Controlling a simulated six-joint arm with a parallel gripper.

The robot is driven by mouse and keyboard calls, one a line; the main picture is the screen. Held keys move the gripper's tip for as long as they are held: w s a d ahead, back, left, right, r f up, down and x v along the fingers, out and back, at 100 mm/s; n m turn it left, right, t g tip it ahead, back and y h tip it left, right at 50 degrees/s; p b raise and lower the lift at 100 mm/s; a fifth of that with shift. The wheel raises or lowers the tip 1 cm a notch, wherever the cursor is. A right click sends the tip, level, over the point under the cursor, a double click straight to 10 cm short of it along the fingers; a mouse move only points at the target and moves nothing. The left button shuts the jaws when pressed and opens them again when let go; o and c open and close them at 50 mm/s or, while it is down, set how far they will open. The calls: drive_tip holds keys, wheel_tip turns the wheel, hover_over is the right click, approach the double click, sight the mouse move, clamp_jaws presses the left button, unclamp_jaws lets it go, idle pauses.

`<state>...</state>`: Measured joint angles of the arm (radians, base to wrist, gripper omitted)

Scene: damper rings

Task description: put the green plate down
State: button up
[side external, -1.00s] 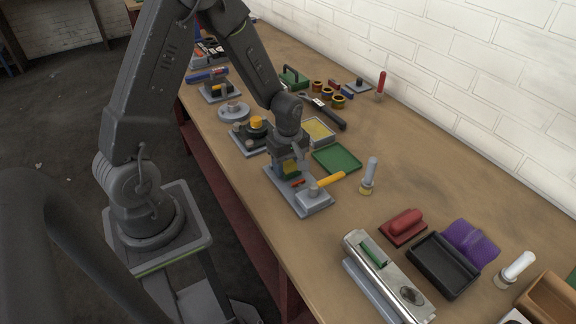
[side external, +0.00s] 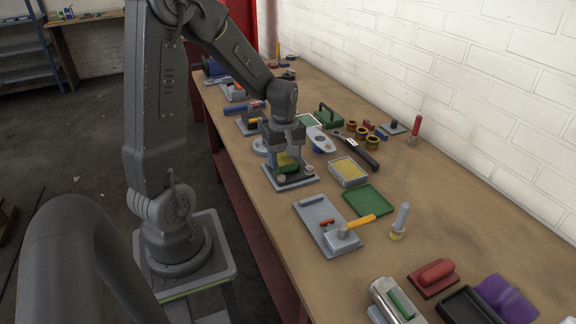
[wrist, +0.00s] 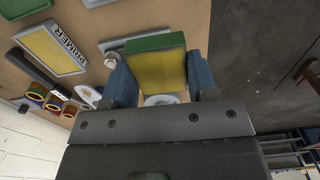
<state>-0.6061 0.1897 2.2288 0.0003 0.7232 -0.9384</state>
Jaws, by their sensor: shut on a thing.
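My gripper (side external: 286,150) is shut on the green plate (side external: 288,164), which has a yellow face. In the wrist view the plate (wrist: 158,70), green along its far edge, sits between the two blue fingers of my gripper (wrist: 160,80). My gripper holds it low over a grey base plate (side external: 305,181) with round knobs. In the wrist view a pale ring shows just below the plate and a knob to its left. I cannot tell whether the plate touches what is under it.
Several small rings (side external: 372,143) and a black-handled tool lie farther right.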

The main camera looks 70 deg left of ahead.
drive_tip(key=w+d+f+m, duration=0.1)
drive_tip(key=w+d, duration=0.1)
drive_tip(key=w, duration=0.4)
drive_tip(key=w+d+f+m, duration=0.1)
drive_tip(key=w+d, duration=0.2)
drive_tip(key=w, duration=0.4)
drive_tip(key=m, duration=0.2)
hover_over(368, 202)
wheel_tip(368, 202, down, 2)
drive_tip(key=shift+f, duration=0.2)
drive_tip(key=shift+s, duration=0.1)
drive_tip(key=shift+f, duration=2.5)
drive_tip(key=shift+f, duration=0.15)
drive_tip(key=shift+f, duration=0.6)
drive_tip(key=shift+f, duration=0.25)
